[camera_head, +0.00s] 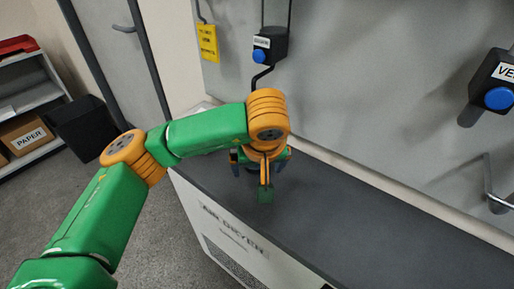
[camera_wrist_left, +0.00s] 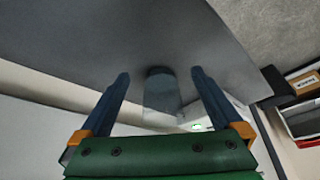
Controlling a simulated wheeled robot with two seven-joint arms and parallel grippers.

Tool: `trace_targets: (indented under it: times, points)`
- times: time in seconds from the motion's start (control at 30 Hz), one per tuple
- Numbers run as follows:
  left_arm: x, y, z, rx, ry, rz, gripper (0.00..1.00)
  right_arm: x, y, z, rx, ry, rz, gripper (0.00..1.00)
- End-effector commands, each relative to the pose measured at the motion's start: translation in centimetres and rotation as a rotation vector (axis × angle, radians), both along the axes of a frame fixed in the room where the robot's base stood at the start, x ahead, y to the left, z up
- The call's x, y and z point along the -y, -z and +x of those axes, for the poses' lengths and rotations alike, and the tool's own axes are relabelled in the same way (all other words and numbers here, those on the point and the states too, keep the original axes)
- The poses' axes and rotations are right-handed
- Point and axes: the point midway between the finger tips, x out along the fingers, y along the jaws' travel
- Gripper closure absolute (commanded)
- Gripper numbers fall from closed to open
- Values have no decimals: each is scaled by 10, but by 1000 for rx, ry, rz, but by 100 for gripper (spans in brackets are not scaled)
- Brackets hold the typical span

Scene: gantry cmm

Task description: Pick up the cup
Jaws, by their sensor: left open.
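A clear, see-through cup (camera_wrist_left: 162,97) shows in the left wrist view, with a darker round end against the dark grey counter top (camera_wrist_left: 110,35). It appears between the two blue fingers of my left gripper (camera_wrist_left: 160,76), with a visible gap on each side. The fingers are apart and hold nothing. In the head view my left gripper (camera_head: 258,168) points down over the left end of the counter (camera_head: 345,225), and the cup cannot be made out there behind the gripper and wrist. My right gripper is in neither view.
A wall panel with a blue-button box (camera_head: 263,48) stands behind the counter, with another such box (camera_head: 492,85) and a metal bracket (camera_head: 492,185) at right. Shelves with a paper box (camera_head: 27,135) and a black bin (camera_head: 88,128) stand far left. The counter's right part is clear.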

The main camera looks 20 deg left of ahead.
Motion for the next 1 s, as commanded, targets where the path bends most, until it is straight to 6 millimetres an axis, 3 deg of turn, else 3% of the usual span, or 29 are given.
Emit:
trace_targets:
  times: [0.4, 0.5, 0.7, 1.0]
  points:
    - [-30, -2, 65, -4, -3, -2, 0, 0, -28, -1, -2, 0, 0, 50]
    - [-31, 9, 68, -3, 1, -2, 0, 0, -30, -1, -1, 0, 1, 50]
    - [-30, 11, 68, 0, 2, -3, 3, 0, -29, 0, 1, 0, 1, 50]
    - [-30, 11, 68, 0, 2, -3, 84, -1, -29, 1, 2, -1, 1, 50]
